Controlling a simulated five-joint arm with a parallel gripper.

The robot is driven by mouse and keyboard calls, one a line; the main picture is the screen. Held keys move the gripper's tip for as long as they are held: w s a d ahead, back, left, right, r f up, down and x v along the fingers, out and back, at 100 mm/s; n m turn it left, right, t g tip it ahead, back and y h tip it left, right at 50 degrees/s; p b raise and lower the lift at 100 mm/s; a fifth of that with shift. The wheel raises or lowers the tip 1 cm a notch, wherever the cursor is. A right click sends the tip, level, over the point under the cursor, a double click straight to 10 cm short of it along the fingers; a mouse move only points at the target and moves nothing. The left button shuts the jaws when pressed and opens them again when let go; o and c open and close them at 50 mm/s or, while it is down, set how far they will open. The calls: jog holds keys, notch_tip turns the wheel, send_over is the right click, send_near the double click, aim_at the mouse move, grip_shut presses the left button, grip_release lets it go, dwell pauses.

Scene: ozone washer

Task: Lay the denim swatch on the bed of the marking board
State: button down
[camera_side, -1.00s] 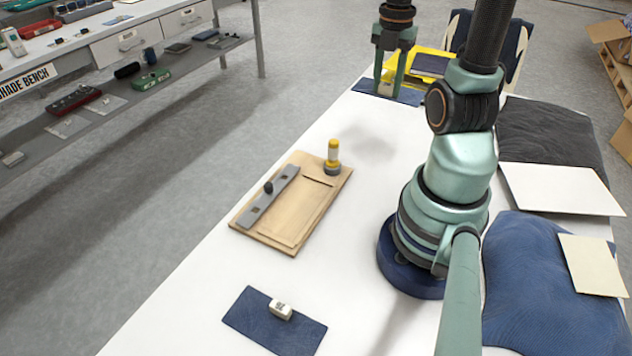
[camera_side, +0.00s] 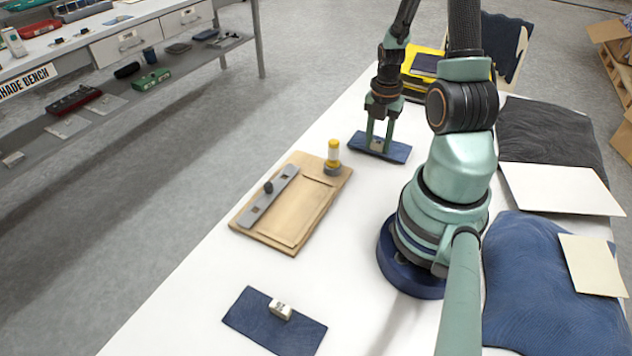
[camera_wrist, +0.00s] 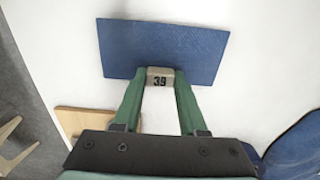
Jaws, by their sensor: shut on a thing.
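My gripper (camera_side: 377,147) is shut on the small pale block marked 39 (camera_wrist: 160,77) on a blue denim swatch (camera_side: 398,154). The swatch also shows flat and level in the wrist view (camera_wrist: 125,45), just ahead of my fingers. Whether it hangs a little above the table or touches it, I cannot tell. The wooden marking board (camera_side: 318,215) lies to the left and nearer the side camera, with a grey metal bar (camera_side: 270,196) along its left side and a dark knob on the bar. Its bed shows bare. A second denim swatch with a pale block (camera_side: 250,315) lies at the front.
A yellow-topped marker (camera_side: 333,155) stands at the board's far right corner. A yellow tray (camera_side: 418,68) is at the back. Dark and blue fabric piles with pale sheets (camera_side: 562,188) lie at the right. White table is clear between board and held swatch.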

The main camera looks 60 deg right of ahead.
jog(key=shift+f, duration=0.4)
jog(key=shift+f, duration=0.15)
jog(key=shift+c, duration=2.3)
grip_release()
